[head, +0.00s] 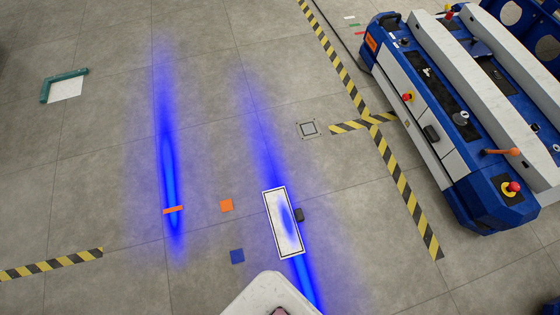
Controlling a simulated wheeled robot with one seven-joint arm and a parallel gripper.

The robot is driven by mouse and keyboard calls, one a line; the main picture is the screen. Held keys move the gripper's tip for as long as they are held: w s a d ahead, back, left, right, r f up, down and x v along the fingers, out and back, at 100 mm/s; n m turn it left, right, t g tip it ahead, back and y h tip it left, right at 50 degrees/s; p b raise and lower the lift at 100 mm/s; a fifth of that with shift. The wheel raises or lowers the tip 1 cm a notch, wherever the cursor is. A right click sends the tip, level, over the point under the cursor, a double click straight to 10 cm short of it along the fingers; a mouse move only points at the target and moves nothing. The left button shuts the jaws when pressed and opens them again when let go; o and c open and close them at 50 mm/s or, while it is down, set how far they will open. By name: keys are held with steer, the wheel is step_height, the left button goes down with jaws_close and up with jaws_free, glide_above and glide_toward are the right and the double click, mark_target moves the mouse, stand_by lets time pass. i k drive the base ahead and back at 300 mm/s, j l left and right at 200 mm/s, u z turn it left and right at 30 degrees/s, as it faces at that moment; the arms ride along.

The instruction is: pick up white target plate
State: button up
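A white rectangular plate (275,208) with a thin black border lies on the grey floor just below the middle of the head view. It is slightly tilted in the picture, and blue light falls across its middle and right part. A small dark block (299,215) sits at its right edge. A smaller white piece (68,89) lies at the upper left beside a green L-shaped bracket. A white rounded part, likely mine, shows at the bottom edge, below the bordered plate. My gripper's fingers do not show.
A blue and white lift cart (430,115) stands at the upper right. Yellow-black tape (405,190) runs on the floor beside it. An orange square (226,205), an orange strip (173,210) and a blue square (237,256) lie left of the plate. Floor around is mostly clear.

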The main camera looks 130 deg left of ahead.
mark_target(286, 247)
steer(key=u, duration=4.2)
